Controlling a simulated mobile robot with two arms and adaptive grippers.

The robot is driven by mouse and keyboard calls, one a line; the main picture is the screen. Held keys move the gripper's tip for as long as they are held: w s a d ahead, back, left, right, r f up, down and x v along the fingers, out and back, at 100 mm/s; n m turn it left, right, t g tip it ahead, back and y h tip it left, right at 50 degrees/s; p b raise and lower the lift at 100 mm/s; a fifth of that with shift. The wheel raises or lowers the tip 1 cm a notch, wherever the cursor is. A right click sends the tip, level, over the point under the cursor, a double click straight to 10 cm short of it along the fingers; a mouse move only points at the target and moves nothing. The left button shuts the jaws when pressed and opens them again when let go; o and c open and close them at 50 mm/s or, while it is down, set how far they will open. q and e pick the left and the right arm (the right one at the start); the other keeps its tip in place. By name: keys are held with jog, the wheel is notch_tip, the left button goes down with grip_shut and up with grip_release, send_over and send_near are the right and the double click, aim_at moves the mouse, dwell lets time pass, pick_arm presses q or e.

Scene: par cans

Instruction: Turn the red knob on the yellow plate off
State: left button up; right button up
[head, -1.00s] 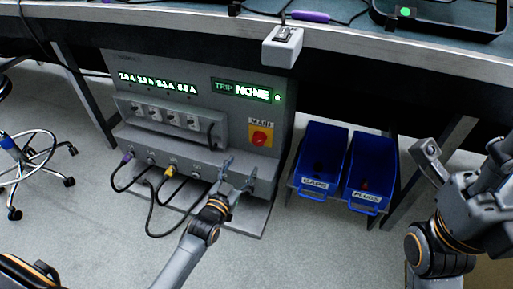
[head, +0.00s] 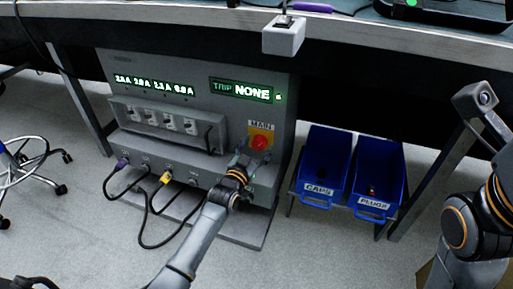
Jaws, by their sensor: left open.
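The red knob (head: 259,142) sits on the yellow plate (head: 261,131) under a label reading MAIN, on the front of a grey power box. My left gripper (head: 248,155) is open, just below and slightly left of the knob, with its fingers pointing up at it. I cannot tell whether a fingertip touches the knob. The fingers cover the lower part of the plate. My right arm comes in at the right edge; I cannot make out its fingertips clearly.
The grey box (head: 187,88) has lit readouts, a TRIP display (head: 241,90) reading NONE, several switches and plugged cables (head: 148,215). Blue bins labelled CAPS (head: 320,189) and PLUGS (head: 373,205) stand to the right. A bench top overhangs the box. A wheeled stool (head: 20,170) stands at left.

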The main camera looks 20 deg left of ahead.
pick_arm(q)
jog(key=c, duration=1.2)
jog(key=shift+o, duration=0.2)
